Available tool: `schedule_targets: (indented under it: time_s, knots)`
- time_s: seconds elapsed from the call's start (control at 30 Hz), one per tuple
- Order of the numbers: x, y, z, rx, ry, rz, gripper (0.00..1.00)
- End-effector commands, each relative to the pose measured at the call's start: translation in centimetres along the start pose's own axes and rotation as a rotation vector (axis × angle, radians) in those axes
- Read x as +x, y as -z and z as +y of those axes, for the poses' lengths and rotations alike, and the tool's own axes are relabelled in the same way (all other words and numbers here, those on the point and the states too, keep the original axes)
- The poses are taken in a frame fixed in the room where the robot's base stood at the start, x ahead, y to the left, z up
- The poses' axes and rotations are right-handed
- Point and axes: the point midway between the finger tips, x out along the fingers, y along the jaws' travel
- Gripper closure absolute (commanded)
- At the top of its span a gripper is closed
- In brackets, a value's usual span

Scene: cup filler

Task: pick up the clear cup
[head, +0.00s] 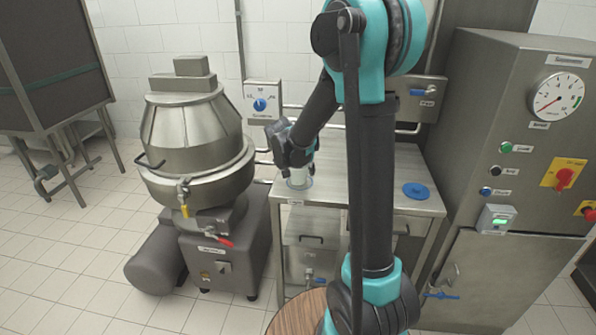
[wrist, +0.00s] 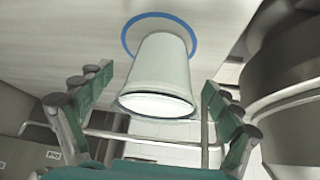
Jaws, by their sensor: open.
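The clear cup (head: 299,179) stands on the steel table (head: 335,185) near its left front edge, on a blue ring mark. In the head view my gripper (head: 298,165) reaches down over the cup and hides part of it. In the wrist view the cup (wrist: 158,72) looks pale and translucent, and its wide rim faces the camera. My open gripper (wrist: 155,82) has a finger on each side of the cup in that view, with a visible gap on both sides. The cup does not appear to be held.
A blue disc (head: 416,190) lies at the table's right. A large steel mixer (head: 195,140) stands close to the table's left side. A control cabinet (head: 520,130) with a gauge and knobs stands at the right. Pipes and a dial box (head: 262,102) are on the wall behind.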

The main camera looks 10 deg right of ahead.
Motion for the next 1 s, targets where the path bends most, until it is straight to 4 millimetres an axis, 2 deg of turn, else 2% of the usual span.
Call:
schedule_targets:
  time_s: [0.1,0.23,0.57,0.67,1.0]
  knots:
    - [1.7,0.0,-0.1,0.002,0.0,0.0,0.09]
    - [2.9,0.0,-0.1,0.001,0.0,0.0,0.09]
    - [3.5,0.0,-0.1,0.0,0.0,-0.001,0.09]
    - [3.5,0.0,-0.1,0.0,0.0,0.0,0.19]
    - [3.5,0.0,-0.1,0.0,0.0,0.0,0.61]
